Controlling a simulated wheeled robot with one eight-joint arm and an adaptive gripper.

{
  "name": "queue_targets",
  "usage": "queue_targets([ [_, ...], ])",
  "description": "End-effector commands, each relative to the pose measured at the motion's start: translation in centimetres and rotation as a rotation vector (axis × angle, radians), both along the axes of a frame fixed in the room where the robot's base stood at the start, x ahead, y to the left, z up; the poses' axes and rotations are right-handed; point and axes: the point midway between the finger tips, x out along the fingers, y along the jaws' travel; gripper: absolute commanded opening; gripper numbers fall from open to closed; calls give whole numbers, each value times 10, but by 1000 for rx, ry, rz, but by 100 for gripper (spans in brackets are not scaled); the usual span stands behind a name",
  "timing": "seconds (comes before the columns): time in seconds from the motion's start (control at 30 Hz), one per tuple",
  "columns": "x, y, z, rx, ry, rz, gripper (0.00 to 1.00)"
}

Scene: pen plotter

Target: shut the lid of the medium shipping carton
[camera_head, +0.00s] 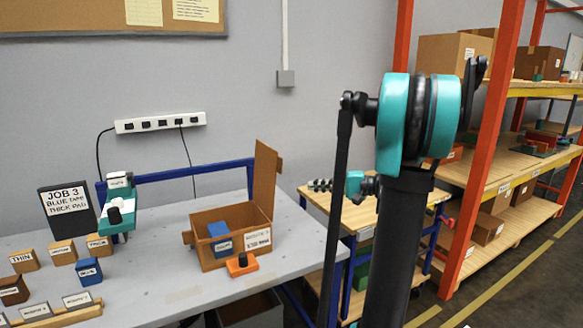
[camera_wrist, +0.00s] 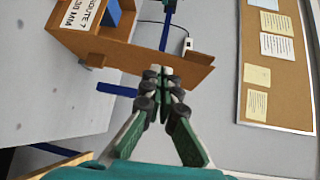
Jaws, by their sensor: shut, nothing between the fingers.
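The medium carton (camera_head: 224,255) is an open brown box on the grey table, with a white label and a blue block (camera_head: 219,232) inside. Its lid (camera_head: 265,182) stands upright on the right side. In the wrist view the carton (camera_wrist: 72,38) is at the upper left, and its lid (camera_wrist: 185,63) reaches right across the top middle. My gripper (camera_wrist: 161,76) is shut and empty, its fingertips overlapping the lid's edge; I cannot tell whether they touch. In the head view my gripper (camera_head: 314,185) is right of the lid, pointing left at it, with a visible gap.
An orange item (camera_head: 241,265) sits in front of the carton. Small labelled blocks (camera_head: 62,252), a sign (camera_head: 68,212) and a teal device (camera_head: 117,217) are on the left. A wooden cart (camera_head: 337,207) stands right of the table. Orange-framed shelving (camera_head: 490,150) is farther right.

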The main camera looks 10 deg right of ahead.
Motion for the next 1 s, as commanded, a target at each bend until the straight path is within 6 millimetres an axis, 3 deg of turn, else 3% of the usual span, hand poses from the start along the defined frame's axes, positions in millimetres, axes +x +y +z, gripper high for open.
queue_targets([
  [0.03, 7, -19, 13, 54, -28, -8, 0],
  [0.1, 12, -36, 27, 113, -64, -12, 0],
  [0.2, 15, -50, 39, 162, -94, -12, 0],
  [0.3, 17, -52, 44, 178, -105, -11, 0],
  [0.47, 24, -34, 45, 178, -105, -8, 0],
  [0.87, 59, 35, 50, 177, -103, -7, 0],
  [1.0, 54, 55, 53, 176, -103, -9, 0],
])
